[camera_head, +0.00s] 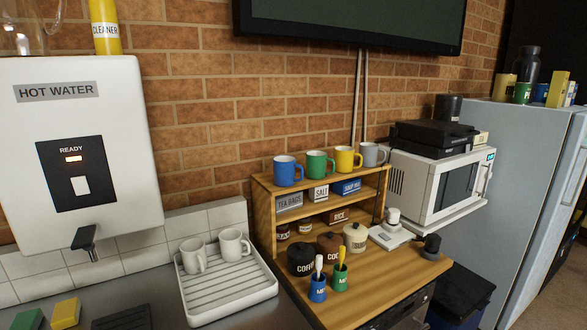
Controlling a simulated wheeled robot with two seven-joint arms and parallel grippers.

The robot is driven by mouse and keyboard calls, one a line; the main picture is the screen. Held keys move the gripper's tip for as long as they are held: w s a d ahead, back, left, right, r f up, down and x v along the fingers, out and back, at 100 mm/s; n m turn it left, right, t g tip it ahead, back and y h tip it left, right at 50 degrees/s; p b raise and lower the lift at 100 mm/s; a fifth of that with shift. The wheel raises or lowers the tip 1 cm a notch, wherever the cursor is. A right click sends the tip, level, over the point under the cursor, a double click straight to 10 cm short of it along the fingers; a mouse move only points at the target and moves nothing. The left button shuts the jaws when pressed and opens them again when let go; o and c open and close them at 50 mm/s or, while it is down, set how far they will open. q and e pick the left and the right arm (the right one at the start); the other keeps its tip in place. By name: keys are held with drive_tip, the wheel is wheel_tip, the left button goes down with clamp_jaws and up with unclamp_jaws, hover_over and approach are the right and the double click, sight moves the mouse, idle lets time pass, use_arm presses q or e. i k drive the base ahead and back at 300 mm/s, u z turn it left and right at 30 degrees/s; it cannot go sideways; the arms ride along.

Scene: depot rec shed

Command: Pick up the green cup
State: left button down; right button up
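A green cup (316,164) with a handle on its right stands upright on top of the wooden shelf unit (263,220). It stands in a row between a blue cup (285,171) and a yellow cup (344,159), with a grey cup (371,154) at the right end. A smaller green pot (340,279) with a yellow-handled utensil in it stands on the wooden counter below. Another small green container (522,93) is on top of the fridge. Neither of my grippers is in view.
A white drainer tray (260,286) holds two white mugs at the left. Labelled jars and a blue pot (318,289) stand before the shelf. A microwave (440,184) is right of the cups. A hot water unit (115,140) hangs at left. The wall screen (350,22) is above.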

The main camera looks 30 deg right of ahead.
sight(317, 160)
drive_tip(key=u, duration=2.45)
drive_tip(key=k, duration=2.35)
drive_tip(key=z, duration=1.5)
